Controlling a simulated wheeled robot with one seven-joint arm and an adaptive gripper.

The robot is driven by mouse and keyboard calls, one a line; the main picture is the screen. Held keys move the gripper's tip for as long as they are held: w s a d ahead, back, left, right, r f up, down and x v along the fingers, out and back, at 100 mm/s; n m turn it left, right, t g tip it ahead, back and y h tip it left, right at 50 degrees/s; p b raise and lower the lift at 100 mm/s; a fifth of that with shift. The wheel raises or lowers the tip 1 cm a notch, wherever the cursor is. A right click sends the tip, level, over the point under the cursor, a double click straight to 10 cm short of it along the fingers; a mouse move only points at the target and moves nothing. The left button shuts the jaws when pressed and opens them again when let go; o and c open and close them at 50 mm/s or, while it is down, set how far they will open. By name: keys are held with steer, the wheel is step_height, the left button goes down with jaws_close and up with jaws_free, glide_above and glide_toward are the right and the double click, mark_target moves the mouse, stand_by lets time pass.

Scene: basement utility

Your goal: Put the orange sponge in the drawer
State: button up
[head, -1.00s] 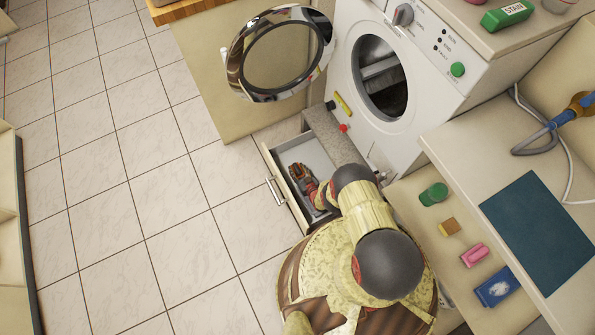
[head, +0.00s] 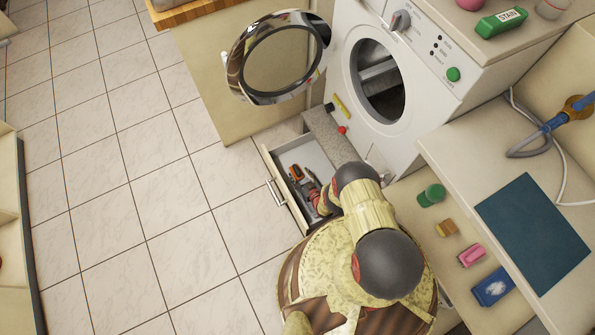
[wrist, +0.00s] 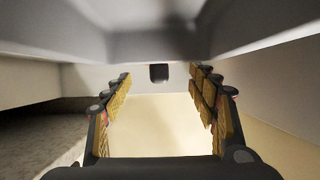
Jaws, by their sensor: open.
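A small orange-tan block, which looks like the orange sponge (head: 447,228), lies on the low surface at the right in the head view, between a green container and a pink item. The drawer (head: 283,198) below the washing machine is pulled out, with a pale interior. My gripper (head: 298,174) is over or inside the drawer; its exact height is unclear. In the wrist view my gripper (wrist: 160,105) is open, with tan-padded fingers apart and nothing between them. An orange patch shows at my fingertips in the head view; I cannot tell whether it is part of the gripper.
The green container (head: 431,195), pink item (head: 471,254) and blue box (head: 493,287) stand near the sponge. The washer's round door (head: 232,75) hangs open above the drawer. A small yellow item (head: 342,106) lies behind the drawer. The tiled floor (head: 160,220) at left is clear.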

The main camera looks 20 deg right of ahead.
steer(key=p+v, duration=0.1)
steer(key=v, duration=0.2)
steer(key=shift+s+r, duration=0.15)
steer(key=shift+d+r, duration=0.15)
steer(key=w+d+r+g+h, duration=0.1)
steer(key=w+d+r+g, duration=0.25)
steer(key=w+r, duration=0.9)
step_height(320, 180, up, 52)
steer(key=m+g+h, duration=0.1)
steer(key=g+h, duration=0.1)
steer(key=g, duration=0.3)
glide_above(299, 172)
steer(key=s+d, duration=0.2)
steer(key=d, duration=0.2)
steer(key=v, duration=1.2)
steer(key=s+a+r, duration=0.2)
steer(key=s+r, duration=0.6)
steer(key=s, duration=0.4)
steer(key=s+a+r+m, duration=0.1)
steer(key=s+a+r, duration=0.1)
steer(key=s+r, duration=0.6)
steer(key=s+t, duration=0.1)
steer(key=s, duration=0.3)
steer(key=shift+r, duration=0.25)
